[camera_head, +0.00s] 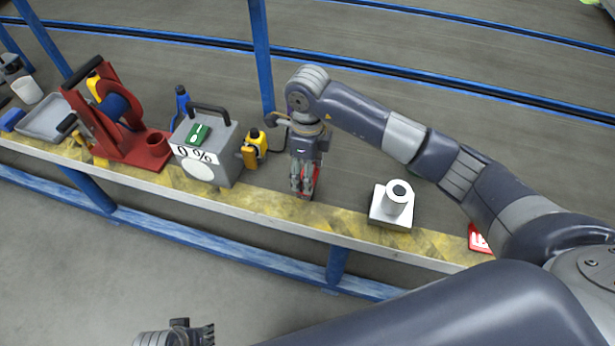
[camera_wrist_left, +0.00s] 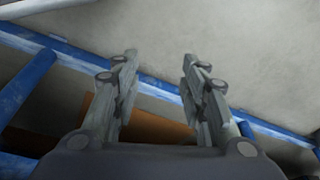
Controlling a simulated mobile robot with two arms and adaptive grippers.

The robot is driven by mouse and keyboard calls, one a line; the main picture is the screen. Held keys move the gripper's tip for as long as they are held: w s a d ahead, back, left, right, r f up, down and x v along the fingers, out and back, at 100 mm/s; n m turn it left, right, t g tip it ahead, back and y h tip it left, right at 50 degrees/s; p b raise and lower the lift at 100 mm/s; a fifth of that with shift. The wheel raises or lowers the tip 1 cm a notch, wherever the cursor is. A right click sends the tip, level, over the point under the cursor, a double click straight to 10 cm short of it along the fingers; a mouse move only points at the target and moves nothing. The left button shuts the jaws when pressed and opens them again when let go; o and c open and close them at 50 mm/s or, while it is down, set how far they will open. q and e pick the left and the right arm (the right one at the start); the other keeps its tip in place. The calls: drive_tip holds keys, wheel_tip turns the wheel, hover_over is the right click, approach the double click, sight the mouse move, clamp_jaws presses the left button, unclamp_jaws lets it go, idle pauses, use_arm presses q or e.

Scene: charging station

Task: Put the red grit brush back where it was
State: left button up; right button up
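My right gripper (camera_head: 303,178) points down at the bench, between the grey box and the white block. A red object, seemingly the red grit brush (camera_head: 316,174), shows between and beside its fingers, which look closed on it. Most of the brush is hidden, and I cannot tell whether it touches the bench top. My left gripper (camera_head: 206,335) is at the bottom edge of the head view, in front of the bench and away from the brush. In the left wrist view its fingers (camera_wrist_left: 160,85) are apart with nothing between them.
A red, white-marked item (camera_head: 478,240) lies at right. Blue posts (camera_head: 262,60) stand behind.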

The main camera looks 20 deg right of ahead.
wheel_tip(320, 180, down, 3)
drive_tip(key=shift+r, duration=0.15)
use_arm(q)
drive_tip(key=shift+w+a+r, duration=0.1)
drive_tip(key=shift+r, duration=0.8)
drive_tip(key=shift+r, duration=0.2)
use_arm(e)
drive_tip(key=o, duration=1)
use_arm(q)
drive_tip(key=shift+r, duration=0.1)
use_arm(e)
drive_tip(key=shift+o, duration=0.2)
use_arm(q)
drive_tip(key=s+p+x, duration=0.1)
drive_tip(key=x, duration=0.5)
drive_tip(key=shift+s, duration=0.7)
use_arm(e)
wheel_tip(320, 180, up, 12)
